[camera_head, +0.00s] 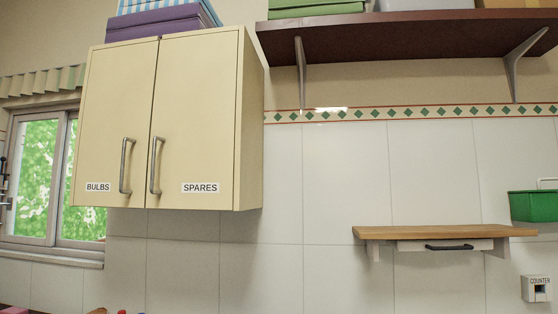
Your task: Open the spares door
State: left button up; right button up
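A cream wall cabinet (200,110) hangs at the left of the head view. Its right door, the spares door (195,100), carries a white SPARES label (201,188) and a grey vertical bar handle (156,166) near its left edge. The left door (115,100) carries a BULBS label (98,187) and a similar handle (126,166). Both doors are shut and flush. Neither of my grippers can be made out, and nothing touches the handles.
Boxes (160,22) lie on top of the cabinet. A dark shelf (410,38) on brackets is at upper right. A wooden wall shelf (440,232) with a drawer and a green bin (535,205) are at right. A window (40,180) is at left. Space before the doors looks clear.

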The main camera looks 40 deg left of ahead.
aim_at(191, 166)
jog(key=u, duration=1.95)
jog(key=i+j, duration=0.15)
jog(key=j, duration=0.2)
jog(key=i+j+z, duration=0.1)
jog(key=j, duration=0.25)
jog(key=i+j, duration=0.2)
jog(key=j, duration=0.15)
